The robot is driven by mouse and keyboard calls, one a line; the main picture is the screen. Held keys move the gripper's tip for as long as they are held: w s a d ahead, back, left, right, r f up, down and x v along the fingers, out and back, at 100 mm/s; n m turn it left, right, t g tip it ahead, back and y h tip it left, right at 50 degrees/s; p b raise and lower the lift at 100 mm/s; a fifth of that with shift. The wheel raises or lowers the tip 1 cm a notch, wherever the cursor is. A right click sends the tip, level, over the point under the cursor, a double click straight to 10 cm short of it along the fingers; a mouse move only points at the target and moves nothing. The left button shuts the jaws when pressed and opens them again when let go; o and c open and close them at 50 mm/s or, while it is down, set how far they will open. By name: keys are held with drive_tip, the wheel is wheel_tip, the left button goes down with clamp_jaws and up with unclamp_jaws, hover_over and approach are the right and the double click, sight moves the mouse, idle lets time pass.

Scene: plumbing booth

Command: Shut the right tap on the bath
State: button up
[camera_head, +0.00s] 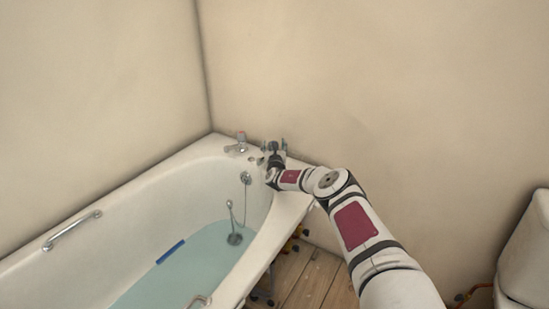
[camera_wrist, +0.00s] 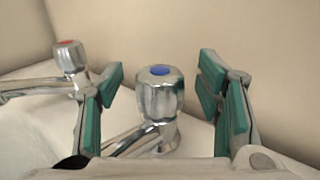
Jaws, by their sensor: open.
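The right tap (camera_wrist: 160,95) is chrome with a blue-marked knob, upright in the middle of the wrist view. My gripper (camera_wrist: 165,85) is open, with its green-padded fingers on either side of the knob and a gap showing on both sides. The left tap (camera_wrist: 69,58) has a red mark and stands to the left in the wrist view. It also shows on the bath's far corner in the head view (camera_head: 240,142). My gripper (camera_head: 274,148) hides the right tap in the head view. No water stream is visible from the right tap.
The white bath (camera_head: 120,205) holds bluish water (camera_head: 195,265) with a blue strip (camera_head: 171,252) and a plug on a chain. A grab rail (camera_head: 72,230) is on its left rim. Walls stand close behind the taps. A toilet (camera_head: 525,250) is at far right.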

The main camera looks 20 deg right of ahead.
drive_tip(key=shift+v, duration=5.15)
drive_tip(key=shift+a, duration=0.1)
drive_tip(key=d+n+y+b, duration=0.1)
drive_tip(key=y+b, duration=0.1)
drive_tip(key=b, duration=0.1)
drive_tip(key=s+d+n+y+b, duration=0.1)
drive_tip(key=d+n+y+b, duration=0.1)
drive_tip(key=b, duration=0.1)
drive_tip(key=s+d+n+t+y+b, duration=0.1)
drive_tip(key=y+b, duration=0.1)
drive_tip(key=b, duration=0.1)
drive_tip(key=shift+s+d+f+y+b, duration=0.2)
drive_tip(key=shift+d+y+b, duration=0.1)
drive_tip(key=shift+y+b, duration=0.1)
drive_tip(key=w+b, duration=0.2)
drive_tip(key=w, duration=0.5)
drive_tip(key=w+b, duration=0.3)
drive_tip(key=w, duration=0.3)
drive_tip(key=shift+w+a+r, duration=0.1)
drive_tip(key=shift+w+a, duration=0.15)
drive_tip(key=shift+w, duration=0.1)
drive_tip(key=c, duration=1.2)
